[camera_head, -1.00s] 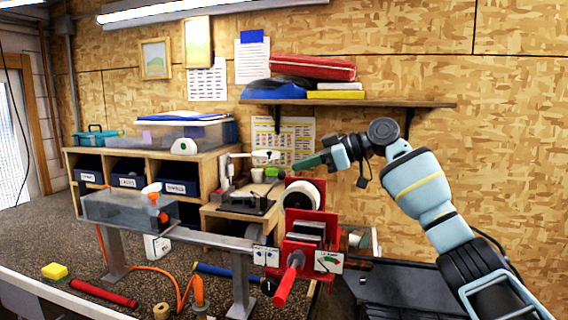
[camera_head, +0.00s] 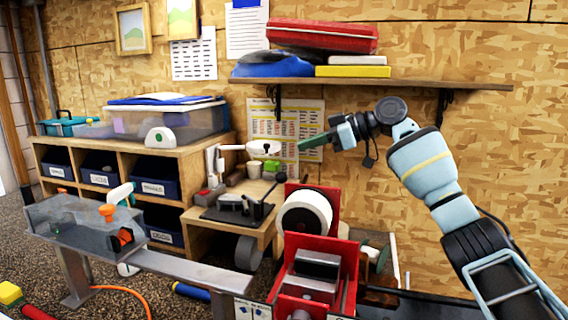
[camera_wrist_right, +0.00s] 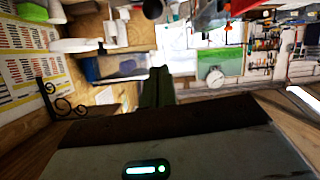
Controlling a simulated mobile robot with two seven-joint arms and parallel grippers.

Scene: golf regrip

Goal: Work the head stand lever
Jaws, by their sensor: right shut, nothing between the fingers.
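A small dark stand (camera_head: 238,209) sits on the low wooden bench, with a thin dark lever rising at its right, topped by a knob (camera_head: 281,177). In front, a red stand (camera_head: 349,262) holds a grey clamp block (camera_head: 317,264); its lower part is cut off by the frame edge. I cannot tell for sure which is the head stand. My right gripper (camera_head: 312,142) is raised above and right of the knob, apart from it. Its green fingers are shut and empty; they also show in the right wrist view (camera_wrist_right: 157,88). My left gripper is not in view.
A wall shelf (camera_head: 420,84) runs behind my right arm. A white roll (camera_head: 304,212) stands behind the clamp block. A clear box (camera_head: 80,222) sits on the metal rail at left. A cubby unit (camera_head: 195,165) with blue bins stands behind it.

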